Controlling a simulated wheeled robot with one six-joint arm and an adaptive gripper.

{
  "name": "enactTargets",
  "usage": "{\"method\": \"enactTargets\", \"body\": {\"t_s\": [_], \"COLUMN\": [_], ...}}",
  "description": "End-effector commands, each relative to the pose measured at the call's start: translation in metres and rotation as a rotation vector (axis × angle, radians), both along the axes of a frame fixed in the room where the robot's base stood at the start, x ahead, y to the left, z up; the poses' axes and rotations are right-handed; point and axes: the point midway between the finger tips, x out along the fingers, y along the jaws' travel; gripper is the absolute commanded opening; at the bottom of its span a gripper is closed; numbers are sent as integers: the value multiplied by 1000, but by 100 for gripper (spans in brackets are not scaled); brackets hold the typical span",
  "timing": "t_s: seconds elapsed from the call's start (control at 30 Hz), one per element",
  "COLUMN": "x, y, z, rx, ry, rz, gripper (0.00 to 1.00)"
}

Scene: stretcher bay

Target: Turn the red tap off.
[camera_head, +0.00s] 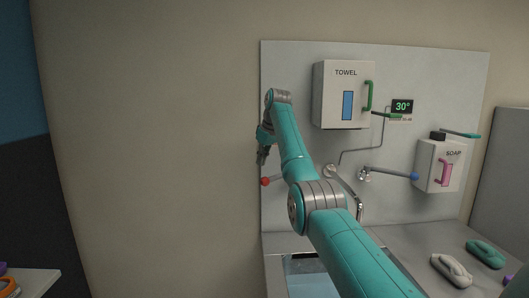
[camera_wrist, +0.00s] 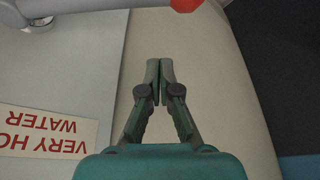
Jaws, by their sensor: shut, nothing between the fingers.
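The red tap's round knob (camera_head: 265,181) shows in the head view at the left edge of the wall panel, left of my arm. Its lever is mostly hidden behind my arm. In the wrist view the red knob (camera_wrist: 186,4) is cut off by the top edge, and a metal tap fitting (camera_wrist: 38,24) shows at the upper left. My gripper (camera_wrist: 153,62) is shut and empty, its fingertips below the knob in the wrist view and apart from it. In the head view my gripper (camera_head: 261,157) hangs just above the knob; any contact there cannot be told.
A blue-knobbed tap (camera_head: 414,176) and a spout (camera_head: 345,184) are right of my arm. The towel box (camera_head: 330,110), display (camera_head: 402,106) and soap box (camera_head: 434,178) hang on the panel. A hot-water label (camera_wrist: 45,135) is near my gripper. The wall left of the panel is clear.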

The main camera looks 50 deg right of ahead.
Motion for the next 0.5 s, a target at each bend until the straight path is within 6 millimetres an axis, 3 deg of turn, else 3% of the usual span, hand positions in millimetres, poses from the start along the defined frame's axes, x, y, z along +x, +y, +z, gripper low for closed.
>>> {"method": "enactTargets", "body": {"t_s": [0.23, 0.5], "x": [14, -5], "y": [-1, 0], "z": [-38, -40], "rx": [1, -1], "ry": [2, -1], "rz": [1, 0], "gripper": [0, 0]}}
